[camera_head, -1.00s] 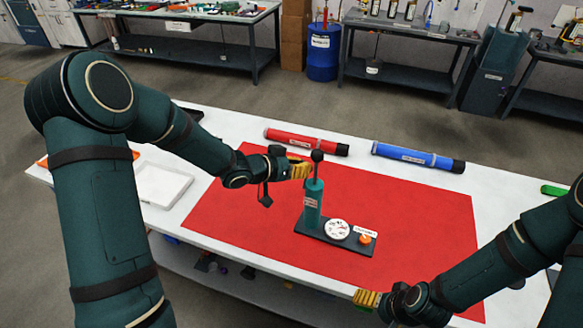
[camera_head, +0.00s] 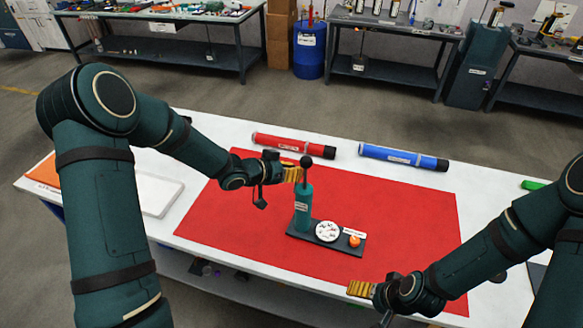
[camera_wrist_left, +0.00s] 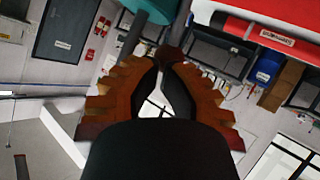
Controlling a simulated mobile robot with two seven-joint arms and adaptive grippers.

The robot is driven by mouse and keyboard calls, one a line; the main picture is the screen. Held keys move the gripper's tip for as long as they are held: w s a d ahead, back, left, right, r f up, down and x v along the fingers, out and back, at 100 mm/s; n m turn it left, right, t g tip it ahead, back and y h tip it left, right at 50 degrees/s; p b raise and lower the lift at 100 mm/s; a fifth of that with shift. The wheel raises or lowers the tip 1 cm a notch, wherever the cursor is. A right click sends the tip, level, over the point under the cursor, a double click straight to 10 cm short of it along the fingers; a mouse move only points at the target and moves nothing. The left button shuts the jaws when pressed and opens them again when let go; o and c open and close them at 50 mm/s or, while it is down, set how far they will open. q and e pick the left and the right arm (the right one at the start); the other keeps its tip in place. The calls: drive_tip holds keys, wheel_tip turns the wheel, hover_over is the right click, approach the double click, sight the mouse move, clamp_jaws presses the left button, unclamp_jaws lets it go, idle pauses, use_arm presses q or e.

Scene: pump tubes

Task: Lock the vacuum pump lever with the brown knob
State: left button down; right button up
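The vacuum pump has a teal cylinder (camera_head: 303,206) standing upright on a dark base on the red mat. A thin rod rises from its top to a dark brown round knob (camera_head: 306,161). My left gripper (camera_head: 299,174) is beside the rod, just left of and below the knob. In the left wrist view the fingertips (camera_wrist_left: 164,66) come together right at the knob (camera_wrist_left: 171,54), with the teal cylinder (camera_wrist_left: 149,9) beyond. I cannot tell whether they touch the knob. My right gripper (camera_head: 352,288) hangs by the table's front edge, away from the pump.
The pump base carries a white round disc (camera_head: 327,231) and an orange knob (camera_head: 355,241). A red tube (camera_head: 290,143) and a blue tube (camera_head: 400,156) lie behind the mat. A white tray (camera_head: 157,193) is at left. The red mat (camera_head: 400,215) right of the pump is clear.

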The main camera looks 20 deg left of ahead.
use_arm(q)
drive_tip(key=shift+s, duration=0.1)
idle(0.3)
drive_tip(key=shift+s, duration=0.7)
